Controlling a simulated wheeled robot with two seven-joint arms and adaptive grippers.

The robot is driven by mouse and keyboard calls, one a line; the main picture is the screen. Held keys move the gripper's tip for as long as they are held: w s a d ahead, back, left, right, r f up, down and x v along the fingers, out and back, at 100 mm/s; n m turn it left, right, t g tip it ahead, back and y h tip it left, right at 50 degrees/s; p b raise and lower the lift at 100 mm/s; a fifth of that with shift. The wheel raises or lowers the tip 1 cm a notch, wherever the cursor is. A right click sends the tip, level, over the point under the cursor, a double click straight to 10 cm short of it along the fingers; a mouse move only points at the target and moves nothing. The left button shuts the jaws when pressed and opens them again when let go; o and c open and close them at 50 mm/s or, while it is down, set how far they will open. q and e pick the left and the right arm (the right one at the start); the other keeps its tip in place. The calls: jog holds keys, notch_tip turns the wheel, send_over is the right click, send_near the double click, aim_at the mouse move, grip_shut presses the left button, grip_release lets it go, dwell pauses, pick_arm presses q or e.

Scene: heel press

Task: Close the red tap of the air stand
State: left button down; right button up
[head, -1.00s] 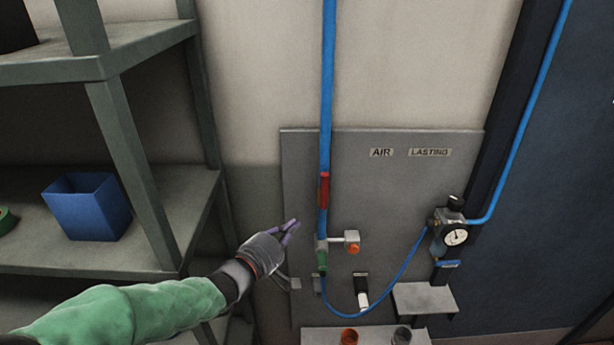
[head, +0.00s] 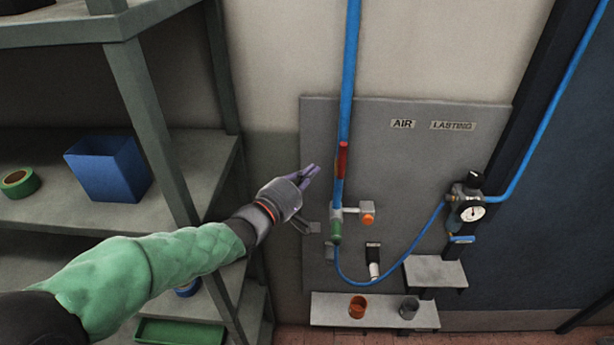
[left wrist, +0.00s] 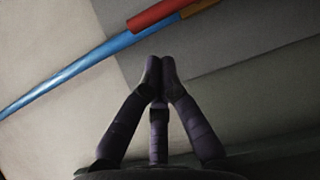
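The red tap handle (head: 343,160) is a narrow red bar that lies along the vertical blue pipe (head: 349,80) on the grey air panel. My left gripper (head: 315,169) is just left of the handle, at about its height, with a gap between them in the picture. In the left wrist view the fingertips (left wrist: 160,68) are together with nothing between them. The red handle (left wrist: 160,14) and the blue pipe (left wrist: 75,68) show beyond the tips. I cannot tell how far the tips are from the panel. My right gripper is not in view.
Below the handle are a green fitting (head: 336,232) and an orange knob (head: 368,219). A pressure gauge (head: 471,212) sits at right. A small shelf (head: 385,312) holds two cups. Grey shelving (head: 150,115) with a blue bin (head: 108,168) stands at left.

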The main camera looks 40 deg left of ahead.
aim_at(342, 162)
pick_arm(q)
jog(key=w, duration=0.6)
jog(key=shift+w+d, duration=0.15)
jog(key=shift+w, duration=0.25)
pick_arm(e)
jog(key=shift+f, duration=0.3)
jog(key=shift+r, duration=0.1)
pick_arm(q)
jog(key=shift+w+d+r+m+g+p, duration=0.2)
jog(key=shift+m+g+p, duration=0.1)
jog(key=shift+m, duration=0.1)
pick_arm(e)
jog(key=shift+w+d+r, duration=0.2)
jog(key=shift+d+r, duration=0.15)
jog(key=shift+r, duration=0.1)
